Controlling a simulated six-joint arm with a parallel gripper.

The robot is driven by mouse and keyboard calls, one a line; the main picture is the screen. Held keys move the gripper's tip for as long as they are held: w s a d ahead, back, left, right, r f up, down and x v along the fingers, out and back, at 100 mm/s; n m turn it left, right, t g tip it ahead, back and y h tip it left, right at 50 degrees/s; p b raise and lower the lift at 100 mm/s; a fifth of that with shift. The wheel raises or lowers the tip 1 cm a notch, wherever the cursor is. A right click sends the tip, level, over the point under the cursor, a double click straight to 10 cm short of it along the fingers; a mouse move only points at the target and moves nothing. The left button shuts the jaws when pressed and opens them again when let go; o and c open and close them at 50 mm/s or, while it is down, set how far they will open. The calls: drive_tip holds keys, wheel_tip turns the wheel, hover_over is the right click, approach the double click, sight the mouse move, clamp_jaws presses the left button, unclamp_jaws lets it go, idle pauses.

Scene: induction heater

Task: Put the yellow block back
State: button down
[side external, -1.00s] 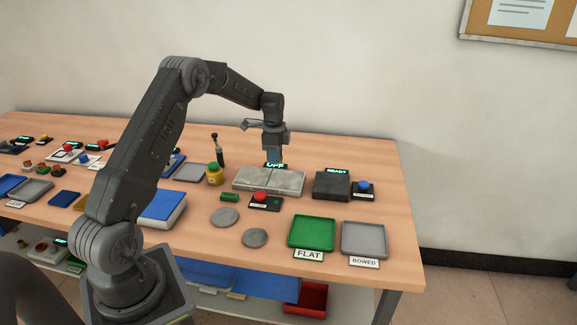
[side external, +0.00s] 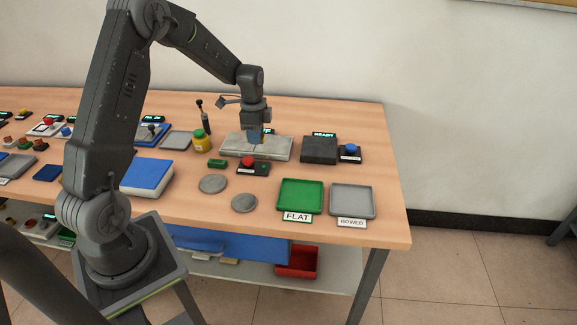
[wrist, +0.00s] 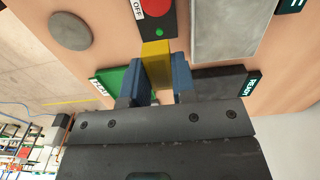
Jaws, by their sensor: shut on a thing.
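The yellow block (wrist: 156,58) shows in the wrist view, upright between the blue fingertips of my gripper (wrist: 158,72). My gripper is shut on it. In the side view my gripper (side external: 255,137) points down at the pale grey two-part slab (side external: 278,151), which it partly covers. I cannot tell from this view whether the block touches the slab. The block itself is not clearly visible in the side view.
Near the slab are a red-button box (side external: 254,169), a dark READY block (side external: 319,150), a blue-button box (side external: 350,154) and a yellow jar (side external: 201,141). In front lie two grey discs (side external: 212,184), a green FLAT tray (side external: 301,181) and a grey BOWED tray (side external: 353,186).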

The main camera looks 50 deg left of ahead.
hover_over(289, 171)
wheel_tip(289, 171, down, 6)
drive_tip(key=shift+r, duration=0.1)
drive_tip(key=shift+f, duration=2)
drive_tip(key=shift+f, duration=0.1)
drive_tip(key=c, duration=0.9)
unclamp_jaws()
drive_tip(key=shift+f, duration=0.1)
drive_tip(key=shift+c, duration=0.2)
